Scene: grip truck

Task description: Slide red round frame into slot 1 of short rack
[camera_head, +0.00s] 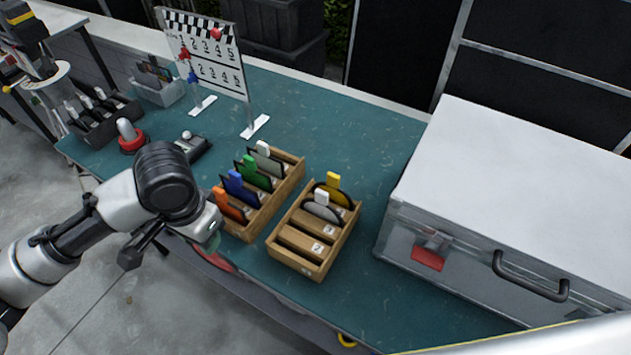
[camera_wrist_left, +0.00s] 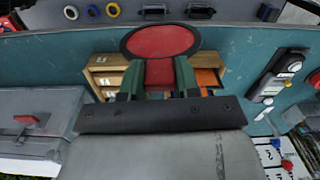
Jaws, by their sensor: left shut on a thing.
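The red round frame (camera_wrist_left: 160,40) has a dark rim and a red handle. My left gripper (camera_wrist_left: 158,78) is shut on its handle, between green fingertips. In the head view the frame (camera_head: 213,258) shows partly below my left gripper (camera_head: 207,238), which hangs over the bench's front edge, left of both racks. The wooden rack on the right (camera_head: 288,263), seemingly the short rack, holds a round yellow-tabbed frame (camera_head: 333,180) and a round white-tabbed frame (camera_head: 322,198) toward the back. Its front slots look empty. My right gripper is not in view.
Another wooden rack (camera_head: 293,187) holds frames with orange, blue, green and white tabs, close to my gripper. A large silver case (camera_head: 480,245) stands at right.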

